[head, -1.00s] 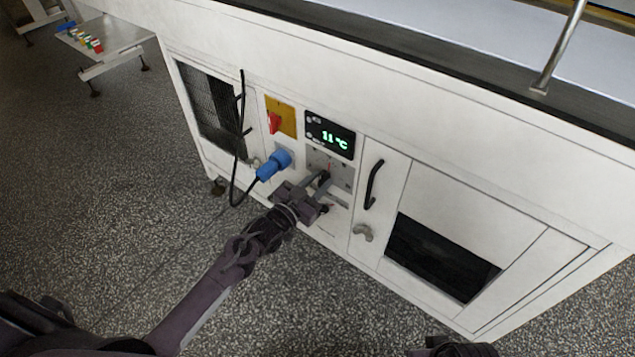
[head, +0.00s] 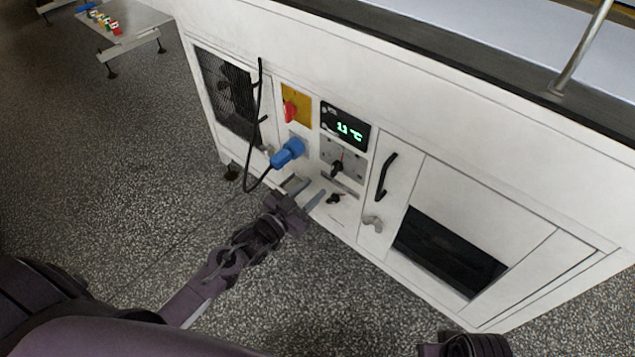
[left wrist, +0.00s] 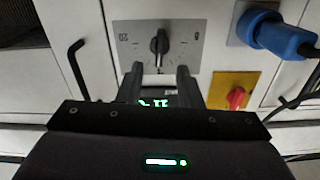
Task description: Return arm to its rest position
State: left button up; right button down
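My left gripper (head: 306,194) is in front of the lower part of the white machine's control panel. Its two fingers are apart with nothing between them. They also show apart in the left wrist view (left wrist: 158,84), where the picture is upside down. The black dial knob (head: 337,169) on its grey plate stands clear of the fingers; the left wrist view shows it too (left wrist: 160,44). A dark part of my right arm's end (head: 466,345) shows at the bottom edge; its fingers cannot be made out.
The white machine (head: 480,170) carries a green-lit display (head: 345,122), a red switch (head: 290,110) on yellow, a blue plug (head: 288,153) with a black cable, a small lower knob (head: 335,199) and a door handle (head: 386,177). Open speckled floor (head: 110,190) lies to the left.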

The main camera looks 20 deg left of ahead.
jog(key=shift+w+r, duration=0.1)
jog(key=shift+w, duration=0.2)
jog(key=shift+a, duration=0.1)
